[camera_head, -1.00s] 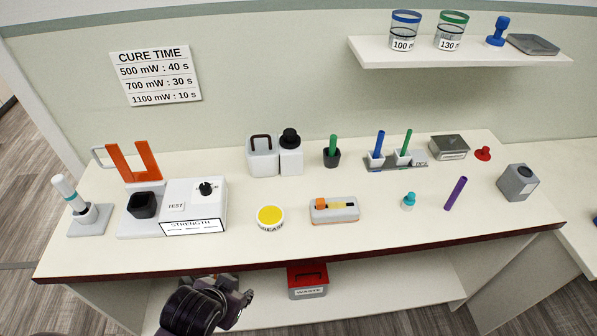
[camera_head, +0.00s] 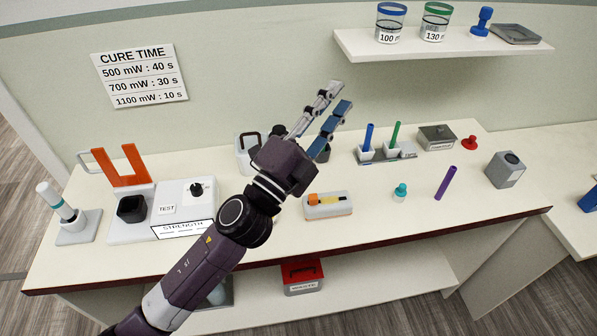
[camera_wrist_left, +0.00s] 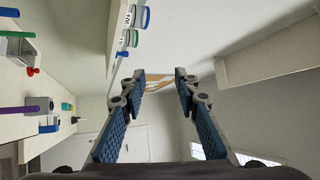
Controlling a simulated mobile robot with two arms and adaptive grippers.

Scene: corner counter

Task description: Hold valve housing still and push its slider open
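My left gripper (camera_head: 338,97) is raised above the counter, behind and above the housing in the head view, pointing up and right. It is not touching the housing. In the left wrist view its blue-padded fingers (camera_wrist_left: 160,76) are spread with nothing between them. The housing cannot be made out in the wrist view. My right gripper is not in view.
A tester with a black knob (camera_head: 196,189) stands left. A teal-capped item (camera_head: 400,191) and a purple stick (camera_head: 445,183) lie right of the housing. A tray with coloured pens (camera_head: 408,155) stands behind. A shelf (camera_head: 450,45) overhangs. A red bin (camera_head: 301,277) sits below.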

